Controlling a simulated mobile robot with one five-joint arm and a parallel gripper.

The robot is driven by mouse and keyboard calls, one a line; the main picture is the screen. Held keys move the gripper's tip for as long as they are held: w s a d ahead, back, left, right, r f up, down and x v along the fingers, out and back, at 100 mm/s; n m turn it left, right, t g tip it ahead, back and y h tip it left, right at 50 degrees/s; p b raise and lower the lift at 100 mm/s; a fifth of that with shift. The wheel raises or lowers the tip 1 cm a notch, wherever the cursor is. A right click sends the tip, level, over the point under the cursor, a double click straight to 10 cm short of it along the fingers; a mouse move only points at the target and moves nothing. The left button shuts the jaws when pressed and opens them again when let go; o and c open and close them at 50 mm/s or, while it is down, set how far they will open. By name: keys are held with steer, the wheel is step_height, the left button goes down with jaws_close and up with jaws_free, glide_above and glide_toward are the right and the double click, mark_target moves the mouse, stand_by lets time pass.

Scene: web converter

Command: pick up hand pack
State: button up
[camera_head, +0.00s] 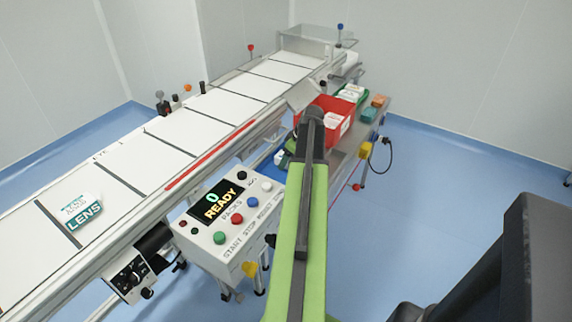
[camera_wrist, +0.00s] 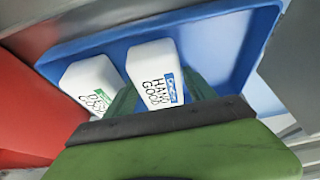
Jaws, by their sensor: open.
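The hand pack (camera_wrist: 152,62) is a white pack with a blue label and the words "HAND GOOD". It lies in a blue tray (camera_wrist: 225,40) in the wrist view. My gripper (camera_wrist: 160,98) is open, with one dark green finger on each side of the pack's near end. I cannot tell whether the fingers touch it. The gripper body hides the lower part of the pack. In the head view my arm hides the gripper and most of the tray, whose blue edge shows (camera_head: 267,163).
A conveyor (camera_head: 150,140) and control box (camera_head: 225,225) stand left of my arm.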

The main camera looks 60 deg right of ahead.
steer(key=c, duration=1.3)
steer(key=shift+o, duration=0.2)
steer(key=shift+r+p, duration=0.55)
step_height(320, 180, up, 4)
steer(key=p, duration=0.4)
steer(key=s+a+r+p, duration=0.4)
steer(key=s+r+p, duration=0.2)
steer(key=s, duration=0.4)
steer(key=shift+s+a+r+p, duration=0.3)
steer(key=shift+s+r+p, duration=0.05)
